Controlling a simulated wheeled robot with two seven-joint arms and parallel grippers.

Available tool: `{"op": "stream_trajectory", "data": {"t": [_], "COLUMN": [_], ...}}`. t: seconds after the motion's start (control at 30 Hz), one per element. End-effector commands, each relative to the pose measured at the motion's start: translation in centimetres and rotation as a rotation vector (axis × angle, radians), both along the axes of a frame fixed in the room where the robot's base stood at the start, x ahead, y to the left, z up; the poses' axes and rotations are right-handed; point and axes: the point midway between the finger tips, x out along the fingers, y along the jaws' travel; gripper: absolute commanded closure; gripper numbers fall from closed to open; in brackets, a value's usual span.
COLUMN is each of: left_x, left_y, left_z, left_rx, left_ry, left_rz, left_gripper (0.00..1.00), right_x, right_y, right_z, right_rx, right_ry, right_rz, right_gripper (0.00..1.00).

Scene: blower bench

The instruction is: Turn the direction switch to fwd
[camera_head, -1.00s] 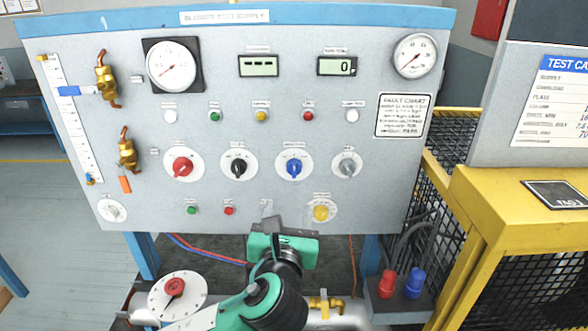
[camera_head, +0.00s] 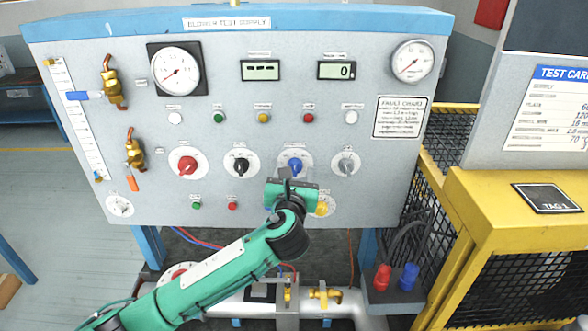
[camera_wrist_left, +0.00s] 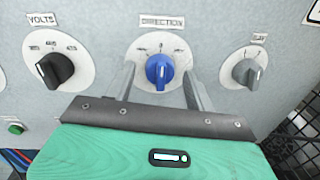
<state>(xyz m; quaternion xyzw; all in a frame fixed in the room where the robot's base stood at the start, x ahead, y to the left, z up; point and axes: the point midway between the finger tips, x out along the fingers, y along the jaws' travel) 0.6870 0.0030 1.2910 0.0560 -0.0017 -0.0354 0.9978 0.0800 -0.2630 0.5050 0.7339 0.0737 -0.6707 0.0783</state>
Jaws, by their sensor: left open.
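The direction switch is a blue knob (camera_head: 295,166) on a white round dial on the panel; in the left wrist view the blue knob (camera_wrist_left: 159,71) sits under a label reading DIRECTION. Its pointer stands roughly upright there; the small dial markings are too blurred to read. My left gripper (camera_head: 287,174) is just in front of and below the knob. In the left wrist view the open fingers (camera_wrist_left: 159,88) stand on either side of the knob, apart from it, with gaps showing. My right gripper is not in view.
A black volts knob (camera_wrist_left: 55,69) is to the left and a grey knob (camera_wrist_left: 243,71) to the right. A red knob (camera_head: 187,165) is farther left. The yellow knob (camera_head: 322,207) is partly behind my gripper. Yellow caging (camera_head: 470,215) stands at right.

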Motion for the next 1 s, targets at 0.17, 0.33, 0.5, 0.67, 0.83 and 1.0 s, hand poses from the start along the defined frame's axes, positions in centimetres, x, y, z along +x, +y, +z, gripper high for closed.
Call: {"op": "stream_trajectory", "data": {"t": [0.17,0.33,0.5,0.67,0.83,1.0], "left_x": [0.22,0.19,0.18,0.17,0.16,0.17], "left_y": [-0.01,-0.01,0.00,-0.01,-0.03,-0.03], "left_z": [-0.03,-0.03,-0.03,-0.05,-0.13,-0.21], "left_rx": [0.000,0.000,0.000,-0.003,-0.036,-0.121], "left_ry": [0.000,0.000,0.000,0.000,0.001,0.002], "left_rz": [0.000,0.000,0.000,0.000,-0.001,-0.001], "left_gripper": [0.46,0.53,0.87,0.90,0.90,0.90], "right_x": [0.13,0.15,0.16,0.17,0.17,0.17], "right_y": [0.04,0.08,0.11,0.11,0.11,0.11], "right_z": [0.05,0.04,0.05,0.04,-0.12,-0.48], "right_rx": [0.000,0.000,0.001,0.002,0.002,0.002], "right_ry": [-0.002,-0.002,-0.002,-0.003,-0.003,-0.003], "right_rz": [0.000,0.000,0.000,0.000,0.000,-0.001], "right_gripper": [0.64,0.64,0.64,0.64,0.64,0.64]}}
